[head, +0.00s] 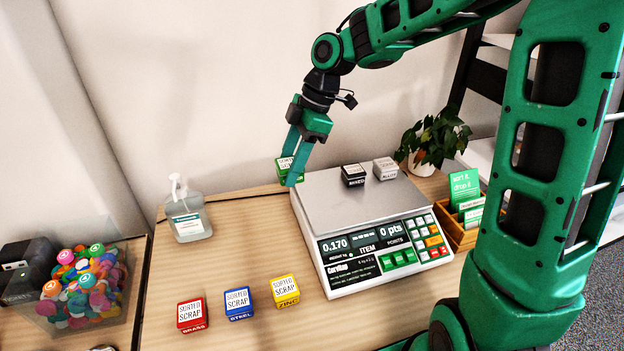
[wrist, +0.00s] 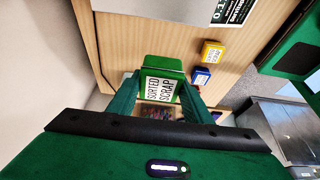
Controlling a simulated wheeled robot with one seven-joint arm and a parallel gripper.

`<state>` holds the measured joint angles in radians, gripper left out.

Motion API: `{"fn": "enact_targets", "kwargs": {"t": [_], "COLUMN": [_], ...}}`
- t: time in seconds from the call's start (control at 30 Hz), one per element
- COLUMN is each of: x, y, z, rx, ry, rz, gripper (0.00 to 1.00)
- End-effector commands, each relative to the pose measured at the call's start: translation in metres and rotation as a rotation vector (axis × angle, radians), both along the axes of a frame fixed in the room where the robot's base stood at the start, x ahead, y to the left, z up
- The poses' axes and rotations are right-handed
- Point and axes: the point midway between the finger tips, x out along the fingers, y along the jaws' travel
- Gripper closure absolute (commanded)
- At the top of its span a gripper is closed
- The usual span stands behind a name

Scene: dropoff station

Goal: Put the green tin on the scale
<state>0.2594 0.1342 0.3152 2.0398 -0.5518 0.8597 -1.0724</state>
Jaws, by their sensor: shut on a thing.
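The green tin (head: 283,168), with a white "Sorted Scrap" label, is between the fingers of my gripper (head: 294,168) at the scale's far left corner. It also shows in the wrist view (wrist: 161,82), between the two green fingertips, and the gripper is shut on it. The scale (head: 330,204) has a flat grey plate and a front panel reading 0.170. A black tin (head: 353,175) and a grey-white tin (head: 385,168) stand on the back of its plate. I cannot tell how high the green tin is held.
Red (head: 191,315), blue (head: 238,303) and yellow (head: 285,291) tins stand on the table in front. A sanitizer bottle (head: 188,215) stands at the left. A potted plant (head: 432,140) and a card holder (head: 462,228) are right of the scale. The plate's front left is clear.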

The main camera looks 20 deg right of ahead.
Motion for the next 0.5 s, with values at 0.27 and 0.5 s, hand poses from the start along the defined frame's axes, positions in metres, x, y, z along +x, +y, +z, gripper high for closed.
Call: {"fn": "enact_targets", "kwargs": {"t": [0.27,0.5], "x": [0.014,0.041], "y": [-0.02,-0.056], "z": [-0.015,-0.044], "rx": [0.001,0.002], "ry": [0.003,0.002], "rz": [-0.003,0.002], "gripper": [0.86,0.86]}}
